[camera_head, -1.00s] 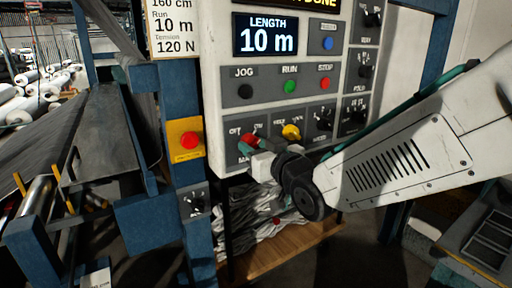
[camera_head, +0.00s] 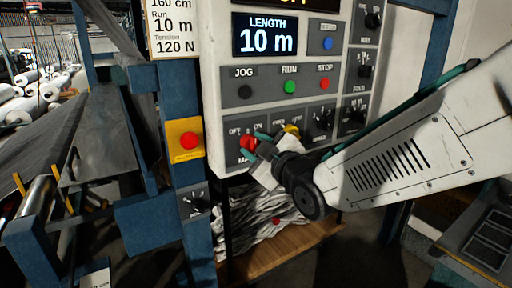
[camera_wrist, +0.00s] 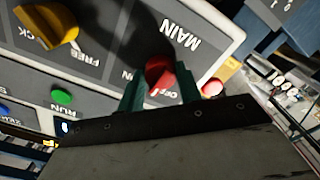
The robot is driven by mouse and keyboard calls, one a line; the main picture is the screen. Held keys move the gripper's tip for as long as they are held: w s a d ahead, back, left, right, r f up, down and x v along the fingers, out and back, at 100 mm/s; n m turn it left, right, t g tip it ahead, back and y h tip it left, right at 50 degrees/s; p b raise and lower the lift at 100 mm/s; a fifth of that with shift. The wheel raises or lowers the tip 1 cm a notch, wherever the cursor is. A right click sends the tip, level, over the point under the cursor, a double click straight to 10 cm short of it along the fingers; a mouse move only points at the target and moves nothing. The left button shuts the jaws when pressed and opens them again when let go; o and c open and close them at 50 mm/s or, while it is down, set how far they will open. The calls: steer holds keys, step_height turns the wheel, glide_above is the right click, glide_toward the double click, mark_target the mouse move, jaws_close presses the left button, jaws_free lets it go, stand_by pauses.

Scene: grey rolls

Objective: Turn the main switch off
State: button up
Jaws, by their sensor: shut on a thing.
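The red main switch knob (camera_head: 247,143) is at the lower left of the control panel, with OFF lettering beside it and MAIN below it, partly covered. In the wrist view the knob (camera_wrist: 158,72) sits between my two green fingers, and its lower end lies close to the OFF lettering. My gripper (camera_head: 262,144) is shut on the knob, with the wrist rolled at a slant. It also shows in the wrist view (camera_wrist: 158,90). The fingers hide part of the ON lettering.
A yellow knob (camera_head: 291,131) is just right of the main switch, close to my gripper. Black knobs (camera_head: 320,119) are further right. A red button on a yellow plate (camera_head: 189,140) is on the blue post at left. A shelf with grey material (camera_head: 265,225) is below.

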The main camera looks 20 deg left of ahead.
steer(key=shift+n, duration=4.8)
steer(key=o, duration=1)
steer(key=shift+d+r, duration=0.1)
steer(key=v, duration=0.7)
steer(key=shift+s+d, duration=0.2)
steer(key=shift+s, duration=0.1)
